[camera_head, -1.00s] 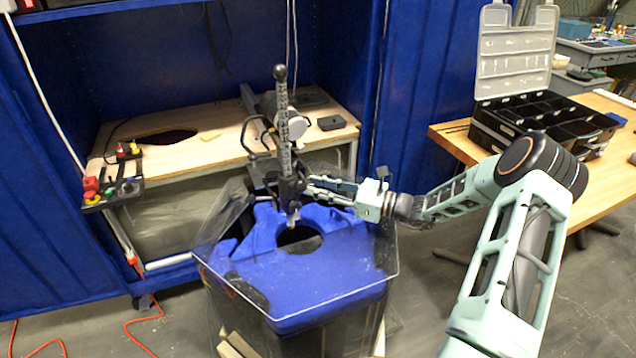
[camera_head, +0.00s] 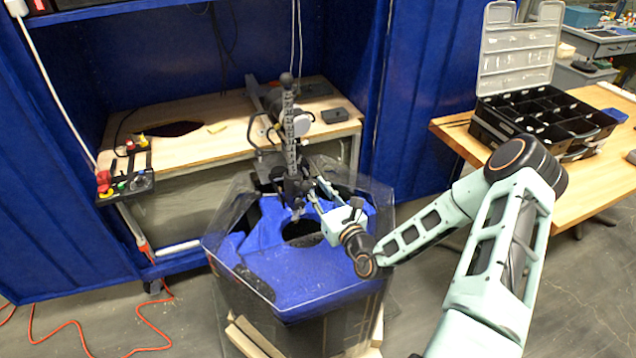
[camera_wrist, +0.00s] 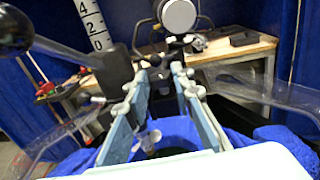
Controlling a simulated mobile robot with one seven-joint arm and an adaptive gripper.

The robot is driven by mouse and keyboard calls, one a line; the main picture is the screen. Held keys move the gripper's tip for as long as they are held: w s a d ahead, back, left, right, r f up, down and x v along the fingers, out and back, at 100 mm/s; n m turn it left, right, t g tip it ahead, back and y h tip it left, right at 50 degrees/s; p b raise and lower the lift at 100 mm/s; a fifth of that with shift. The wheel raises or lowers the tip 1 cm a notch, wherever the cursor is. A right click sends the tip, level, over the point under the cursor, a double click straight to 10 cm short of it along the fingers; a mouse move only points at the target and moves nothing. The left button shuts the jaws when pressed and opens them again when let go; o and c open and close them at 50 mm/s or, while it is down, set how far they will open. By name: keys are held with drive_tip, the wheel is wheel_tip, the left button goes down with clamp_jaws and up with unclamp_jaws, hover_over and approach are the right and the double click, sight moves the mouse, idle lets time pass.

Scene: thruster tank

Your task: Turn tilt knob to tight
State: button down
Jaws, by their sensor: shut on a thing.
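The black thruster mount with its upright scale post (camera_head: 290,135) stands over the blue tank insert in the head view. My gripper (camera_head: 312,187) reaches in from the lower right to the mount's lower part, just right of the post. In the wrist view, my gripper's two fingers (camera_wrist: 159,76) extend forward with their tips close to dark parts of the mount. The jaws are shut on a small dark part there, apparently the tilt knob (camera_wrist: 160,77). It is mostly hidden between the fingertips, and its marking or angle cannot be read.
The clear-walled tank (camera_head: 285,310) with its blue insert (camera_head: 310,262) lies below my gripper. A wooden bench (camera_head: 200,145) stands behind, and a black organiser (camera_head: 540,120) is on the right table.

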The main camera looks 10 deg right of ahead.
drive_tip(key=shift+a+m+h, duration=0.1)
drive_tip(key=shift+m+h, duration=0.4)
drive_tip(key=shift+h, duration=0.2)
drive_tip(key=c, duration=1.7)
unclamp_jaws()
drive_tip(key=shift+o, duration=0.2)
drive_tip(key=shift+v, duration=4)
drive_tip(key=shift+f, duration=0.1)
